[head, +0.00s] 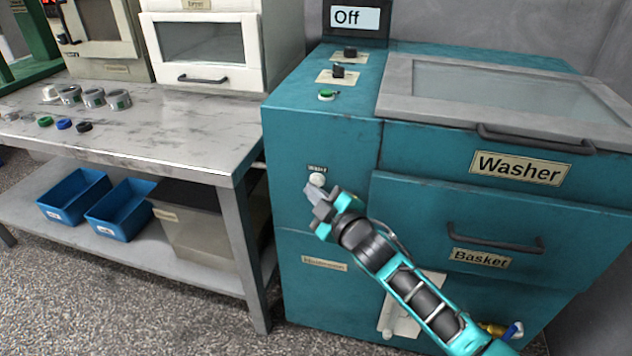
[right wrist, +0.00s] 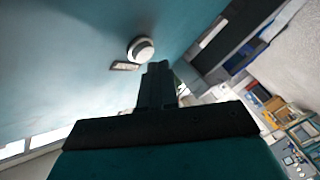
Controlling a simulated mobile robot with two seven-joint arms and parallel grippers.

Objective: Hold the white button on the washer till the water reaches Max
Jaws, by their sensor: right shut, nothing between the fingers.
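The teal washer (head: 325,225) stands on the right, with a glass lid on top and a "Washer" label. Its round white button (head: 317,179) is on the front face, under a small label. It also shows in the right wrist view (right wrist: 141,49). My right gripper (head: 316,196) is shut and empty, just below the button in the head view. In the right wrist view the shut fingers (right wrist: 157,70) end close beside the button; I cannot tell whether they touch it. The display (head: 354,17) on top of the washer reads "Off". My left gripper is not in view.
A basket drawer (head: 470,225) with a handle is on the washer front. A metal table (head: 150,125) at left holds several small containers and caps, with blue bins (head: 120,207) on its lower shelf. A white dryer (head: 200,50) stands at its back. Floor in front is clear.

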